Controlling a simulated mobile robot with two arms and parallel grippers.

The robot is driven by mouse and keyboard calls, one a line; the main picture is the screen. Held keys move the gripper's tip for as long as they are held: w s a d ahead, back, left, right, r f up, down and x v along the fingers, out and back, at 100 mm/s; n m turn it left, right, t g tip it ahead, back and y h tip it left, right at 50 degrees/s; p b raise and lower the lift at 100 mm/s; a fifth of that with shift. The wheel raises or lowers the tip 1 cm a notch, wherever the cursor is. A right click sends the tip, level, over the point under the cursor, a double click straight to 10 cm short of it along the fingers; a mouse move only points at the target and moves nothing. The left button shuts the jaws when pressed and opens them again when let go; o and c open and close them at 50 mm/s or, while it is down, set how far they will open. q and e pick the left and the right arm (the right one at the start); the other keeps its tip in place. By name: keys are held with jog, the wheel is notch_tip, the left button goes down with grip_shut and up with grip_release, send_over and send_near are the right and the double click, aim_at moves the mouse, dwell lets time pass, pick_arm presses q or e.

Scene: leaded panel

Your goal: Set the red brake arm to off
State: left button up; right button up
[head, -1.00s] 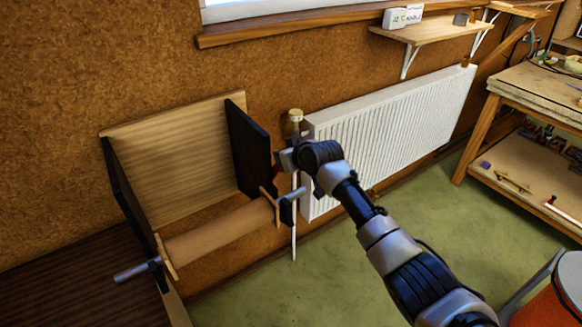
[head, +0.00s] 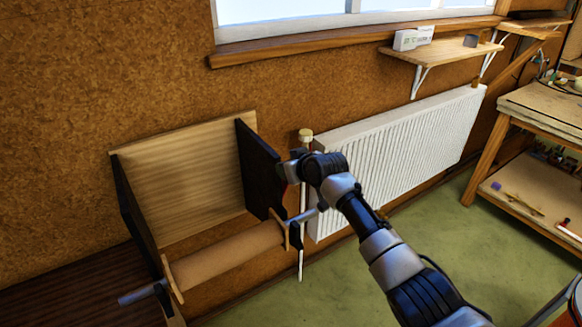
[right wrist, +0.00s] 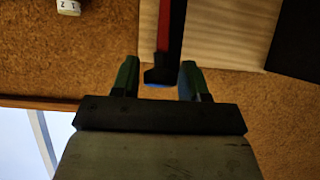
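The red brake arm (right wrist: 163,25) shows in the right wrist view as a narrow red bar with a dark side. Its dark, blue-tinged end (right wrist: 160,77) lies between the two green fingers of my right gripper (right wrist: 158,62). The fingers are apart, with a gap on each side of the end. In the head view my right gripper (head: 290,172) is beside the dark right side panel (head: 260,168) of the wooden frame, and the brake arm is mostly hidden there. My left gripper is not in view.
A white upright post with a tan cap (head: 305,135) and a white radiator (head: 400,150) stand close to my right arm. A shelf (head: 440,52) is above the radiator. Green floor is clear below.

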jog(key=shift+o, duration=0.8)
jog(key=shift+f, duration=0.1)
jog(key=shift+s, duration=0.1)
jog(key=shift+s+d+r, duration=0.3)
jog(key=shift+s+d, duration=0.05)
jog(key=shift+d, duration=0.05)
jog(key=b+v, duration=0.2)
jog(key=v, duration=0.7)
jog(key=shift+r, duration=0.15)
jog(key=shift+s, duration=0.1)
